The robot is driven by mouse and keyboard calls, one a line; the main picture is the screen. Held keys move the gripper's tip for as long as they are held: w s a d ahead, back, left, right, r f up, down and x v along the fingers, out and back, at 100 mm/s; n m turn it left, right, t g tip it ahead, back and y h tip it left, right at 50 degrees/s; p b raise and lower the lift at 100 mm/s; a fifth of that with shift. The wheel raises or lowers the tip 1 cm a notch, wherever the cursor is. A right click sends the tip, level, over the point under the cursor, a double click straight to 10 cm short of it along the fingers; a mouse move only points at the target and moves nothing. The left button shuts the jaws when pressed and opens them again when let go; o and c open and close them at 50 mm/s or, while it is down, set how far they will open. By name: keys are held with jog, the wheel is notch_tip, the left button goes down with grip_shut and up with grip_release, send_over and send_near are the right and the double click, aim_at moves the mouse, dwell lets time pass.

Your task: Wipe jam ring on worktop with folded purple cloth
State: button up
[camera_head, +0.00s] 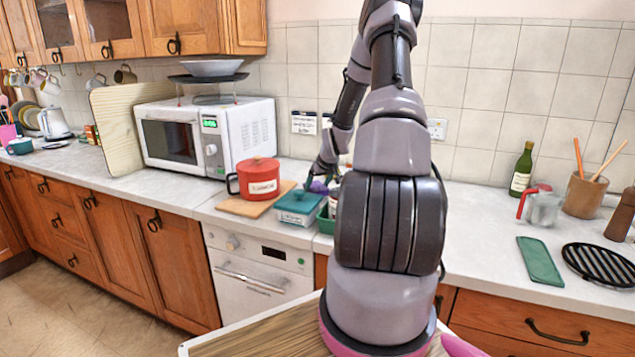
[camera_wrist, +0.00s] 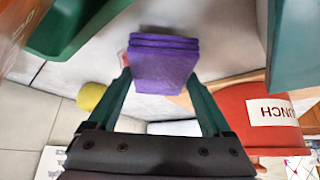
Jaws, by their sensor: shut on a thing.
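My gripper (camera_wrist: 160,78) is shut on the folded purple cloth (camera_wrist: 164,58), which sits between its two green fingers in the wrist view. In the head view my gripper (camera_head: 320,184) is small and partly hidden, above the teal box by the back part of the worktop (camera_head: 470,215). A bit of purple shows there. I cannot make out the jam ring in either view; a small reddish patch beside the cloth in the wrist view is too unclear to name.
A red lidded pot (camera_head: 259,178) stands on a wooden board (camera_head: 235,207), left of the labelled teal box (camera_head: 298,206). A green tub (camera_head: 325,222) is just right of it. The microwave (camera_head: 205,135) is further left. A bottle (camera_head: 521,170) and jug (camera_head: 543,207) stand right.

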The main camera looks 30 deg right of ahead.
jog(key=shift+f, duration=1)
dwell(0.6)
jog(key=shift+w+d, duration=0.1)
jog(key=shift+w+d+r, duration=0.1)
jog(key=shift+w+d, duration=0.85)
jog(key=shift+d, duration=0.3)
jog(key=shift+w+d+f, duration=0.1)
jog(key=shift+w+d, duration=0.85)
jog(key=shift+d, duration=0.3)
jog(key=shift+w+d+r, duration=0.1)
jog(key=shift+w+d, duration=0.85)
jog(key=shift+d, duration=0.3)
jog(key=shift+s+a, duration=0.2)
jog(key=shift+a, duration=0.05)
jog(key=shift+s+a+f, duration=0.2)
jog(key=shift+s+a, duration=0.7)
jog(key=shift+a, duration=0.3)
